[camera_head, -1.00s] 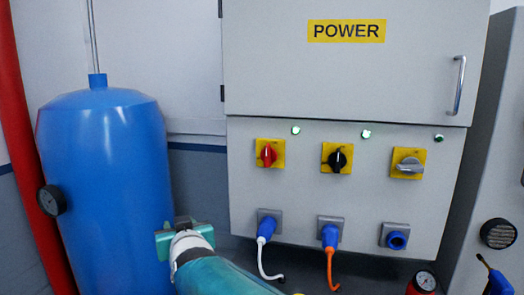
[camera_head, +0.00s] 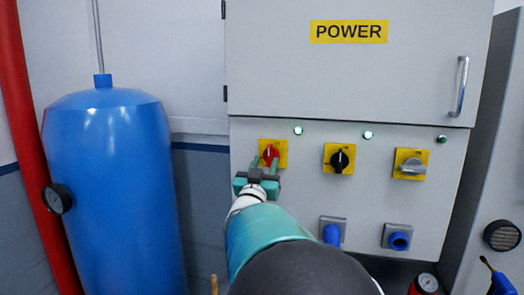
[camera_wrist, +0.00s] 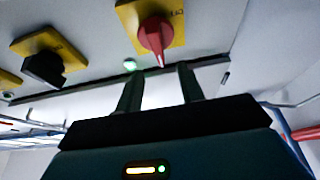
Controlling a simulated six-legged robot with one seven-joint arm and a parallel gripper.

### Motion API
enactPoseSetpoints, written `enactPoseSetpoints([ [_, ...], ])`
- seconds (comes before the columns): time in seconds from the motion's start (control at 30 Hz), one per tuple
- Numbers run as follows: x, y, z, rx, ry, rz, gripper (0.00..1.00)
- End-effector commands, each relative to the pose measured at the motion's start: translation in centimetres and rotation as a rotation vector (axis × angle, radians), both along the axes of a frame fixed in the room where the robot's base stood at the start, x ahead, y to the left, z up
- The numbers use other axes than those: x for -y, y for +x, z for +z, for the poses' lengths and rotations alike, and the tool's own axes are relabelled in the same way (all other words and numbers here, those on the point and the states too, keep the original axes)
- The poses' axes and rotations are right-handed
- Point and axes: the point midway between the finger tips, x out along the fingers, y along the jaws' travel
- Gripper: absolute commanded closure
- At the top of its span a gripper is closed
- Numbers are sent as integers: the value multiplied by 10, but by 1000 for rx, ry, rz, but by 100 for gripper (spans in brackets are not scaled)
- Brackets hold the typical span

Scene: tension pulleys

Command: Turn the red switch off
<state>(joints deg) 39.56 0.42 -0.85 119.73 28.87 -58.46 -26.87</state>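The red switch (camera_head: 269,152) is a rotary knob on a yellow plate (camera_head: 281,147), leftmost in the row on the grey power cabinet. My gripper (camera_head: 264,166) is just below it in the head view and hides part of its lower side. In the wrist view the red switch (camera_wrist: 156,35) shows its handle standing roughly upright in the picture, tip down. The two fingers of my gripper (camera_wrist: 158,76) are apart, with a gap between them and nothing held. Their tips lie near the knob's tip; I cannot tell if they touch it.
A black switch (camera_head: 339,159) and a grey switch (camera_head: 410,167) sit to the right. Green lights (camera_head: 368,134) are above the switches. Blue sockets (camera_head: 398,240) are below. A blue tank (camera_head: 112,190) and a red pipe (camera_head: 35,170) stand at left.

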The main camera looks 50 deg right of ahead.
Motion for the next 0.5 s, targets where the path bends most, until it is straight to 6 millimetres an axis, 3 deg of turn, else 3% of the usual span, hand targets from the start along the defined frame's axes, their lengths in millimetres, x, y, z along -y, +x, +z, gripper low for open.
enactPoseSetpoints([
  [0.2, 36, 16, 16, 1, 0, 0, 62],
  [0.5, 57, 26, 26, 0, 0, 2, 62],
])
